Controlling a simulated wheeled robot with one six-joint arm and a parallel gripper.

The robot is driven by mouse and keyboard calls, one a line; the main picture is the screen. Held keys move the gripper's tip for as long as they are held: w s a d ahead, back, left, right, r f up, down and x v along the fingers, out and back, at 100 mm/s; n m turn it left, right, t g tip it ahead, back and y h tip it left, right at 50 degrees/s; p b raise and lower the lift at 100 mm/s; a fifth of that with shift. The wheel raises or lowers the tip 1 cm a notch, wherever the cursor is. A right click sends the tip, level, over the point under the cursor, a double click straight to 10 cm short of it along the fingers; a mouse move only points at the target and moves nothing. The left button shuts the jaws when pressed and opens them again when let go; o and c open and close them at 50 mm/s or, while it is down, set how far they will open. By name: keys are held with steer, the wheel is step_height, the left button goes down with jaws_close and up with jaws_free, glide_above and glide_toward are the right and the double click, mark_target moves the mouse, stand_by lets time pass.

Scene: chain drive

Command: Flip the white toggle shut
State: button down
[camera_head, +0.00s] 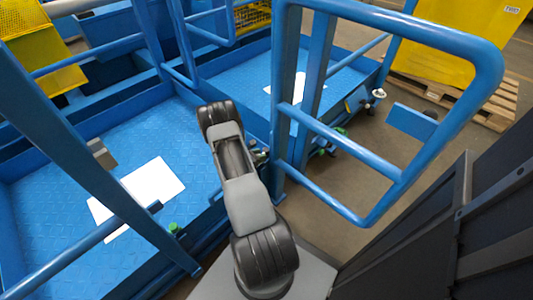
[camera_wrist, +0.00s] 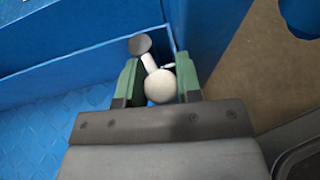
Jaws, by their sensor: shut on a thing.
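The white toggle (camera_wrist: 159,86) shows in the wrist view as a pale rod with a round white knob at its near end and a darker grey round end further off. It is at a corner of the blue metal frame. My gripper (camera_wrist: 157,62) is shut on the toggle, with one green finger on each side of the knob. In the head view my arm hides the toggle, and only a small part of my gripper (camera_head: 260,157) shows beside a blue post.
Blue rails (camera_head: 410,171) and posts stand close to the right of my arm. Blue platforms with white sheets (camera_head: 153,182) lie left and beyond. Another white knob (camera_head: 379,93) is on the far platform's corner. A yellow box (camera_head: 465,45) stands on a pallet at the back right.

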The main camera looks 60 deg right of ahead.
steer(key=c, duration=0.8)
jaws_free()
steer(key=shift+p+v, duration=1.8)
steer(key=shift+v, duration=5.15)
steer(key=shift+s, duration=0.1)
steer(key=shift+c, duration=0.2)
